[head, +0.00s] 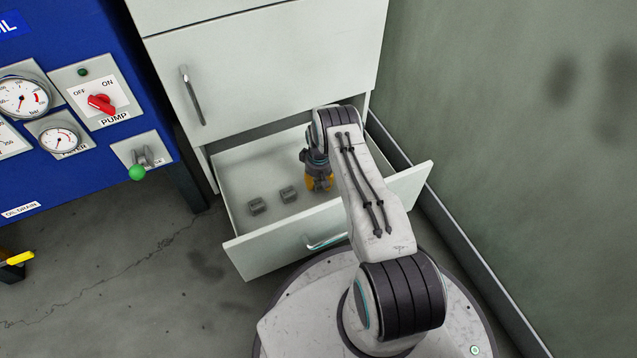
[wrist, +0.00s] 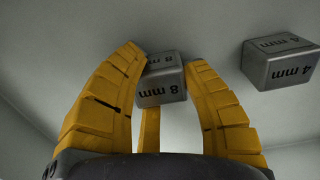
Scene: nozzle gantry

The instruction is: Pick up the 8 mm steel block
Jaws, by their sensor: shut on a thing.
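The 8 mm steel block (wrist: 162,92) is a small grey cube marked "8 mm". In the wrist view it sits between the yellow fingers of my gripper (wrist: 166,75), which are shut on it. In the head view my gripper (head: 319,182) points down into the open drawer, and the 8 mm block is hidden there behind the gripper and arm. I cannot tell whether the block touches the drawer floor.
A 4 mm block (wrist: 283,65) lies to the right in the wrist view. In the head view two grey blocks, one nearer (head: 289,194) and one farther left (head: 257,206), lie in the open drawer (head: 275,262). A blue pump panel (head: 100,40) stands left; a wall (head: 500,120) stands right.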

